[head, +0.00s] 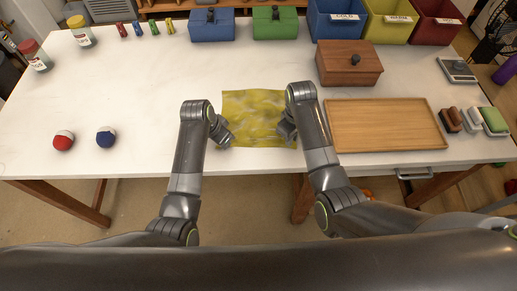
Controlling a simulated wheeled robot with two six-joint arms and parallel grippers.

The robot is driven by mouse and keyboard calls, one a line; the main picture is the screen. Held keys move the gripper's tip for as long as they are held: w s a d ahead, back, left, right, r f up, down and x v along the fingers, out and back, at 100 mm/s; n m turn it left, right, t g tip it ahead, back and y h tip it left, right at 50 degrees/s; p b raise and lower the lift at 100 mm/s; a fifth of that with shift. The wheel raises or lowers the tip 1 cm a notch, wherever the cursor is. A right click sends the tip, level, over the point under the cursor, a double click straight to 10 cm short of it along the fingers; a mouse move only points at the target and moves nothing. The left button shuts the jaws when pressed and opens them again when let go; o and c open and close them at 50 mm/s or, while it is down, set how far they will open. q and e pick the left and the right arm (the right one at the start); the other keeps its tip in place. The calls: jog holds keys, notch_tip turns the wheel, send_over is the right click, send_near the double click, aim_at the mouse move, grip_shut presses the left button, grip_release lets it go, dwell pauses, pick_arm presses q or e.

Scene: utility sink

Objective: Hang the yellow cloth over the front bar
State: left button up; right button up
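The yellow cloth (254,106) lies flat on the white table, close to its front edge, with a mottled surface. My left gripper (222,136) is at the cloth's left edge, low over the table. My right gripper (287,130) is at the cloth's right side, over its edge. The fingers of both are small and partly hidden by the wrists, so I cannot tell whether they are open or pinch the cloth. I cannot make out a front bar in this view.
A wooden tray (385,144) and a lidded wooden box (348,70) stand right of the cloth. Brushes (452,119) lie farther right. A red ball (63,140) and a blue ball (105,137) sit at left. Bins (337,29) line the back. The table's left middle is clear.

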pick_arm(q)
grip_shut()
pick_arm(e)
grip_shut()
pick_arm(q)
jog(key=shift+r, duration=0.15)
pick_arm(e)
jog(key=shift+r, duration=0.2)
